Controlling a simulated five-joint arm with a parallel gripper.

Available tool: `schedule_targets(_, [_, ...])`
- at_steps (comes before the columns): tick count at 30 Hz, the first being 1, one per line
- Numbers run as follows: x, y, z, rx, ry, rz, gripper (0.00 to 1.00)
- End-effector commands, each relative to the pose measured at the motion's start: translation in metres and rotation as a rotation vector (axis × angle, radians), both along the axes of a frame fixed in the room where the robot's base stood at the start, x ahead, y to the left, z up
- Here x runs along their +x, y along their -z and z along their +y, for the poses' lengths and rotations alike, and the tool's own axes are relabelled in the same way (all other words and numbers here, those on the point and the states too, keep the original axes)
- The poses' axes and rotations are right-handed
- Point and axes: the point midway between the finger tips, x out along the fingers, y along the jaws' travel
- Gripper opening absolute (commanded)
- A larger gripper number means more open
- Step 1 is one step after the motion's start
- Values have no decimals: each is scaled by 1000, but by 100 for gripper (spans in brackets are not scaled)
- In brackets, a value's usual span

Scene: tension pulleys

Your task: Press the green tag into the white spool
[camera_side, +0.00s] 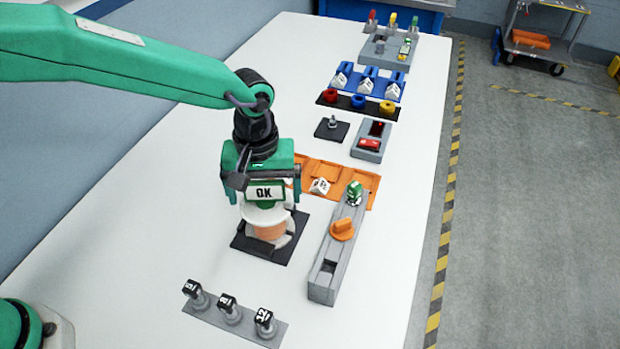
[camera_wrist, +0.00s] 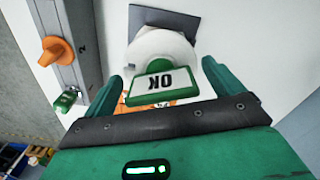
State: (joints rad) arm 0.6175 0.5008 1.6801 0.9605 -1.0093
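The green tag (camera_side: 264,192) has a white plate reading OK. It stands upright at the top of the white spool (camera_side: 291,238), which has an orange band and sits on a dark square base. The tag also shows in the wrist view (camera_wrist: 162,83), its green stem over the white spool (camera_wrist: 160,45). How deep the stem sits in the spool is hidden. My gripper (camera_side: 264,188) is down over the tag, with a finger on either side. In the wrist view my gripper (camera_wrist: 162,75) appears open, with narrow gaps between fingers and tag.
A long grey block (camera_side: 322,282) with an orange knob (camera_side: 342,229) and a green piece (camera_side: 354,193) stands to the right. Several numbered pegs sit on a grey strip (camera_side: 270,330) in front. An orange tray (camera_side: 325,170) lies behind. The left table is clear.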

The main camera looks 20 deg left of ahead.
Motion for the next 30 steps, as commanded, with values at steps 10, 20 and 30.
schedule_targets(10, [0, -1, 0, 0, 0, 0, 93])
schedule_targets(20, [0, -17, 0, -1, 0, -2, 93])
schedule_targets(30, [0, -36, 0, -1, 0, -1, 93])
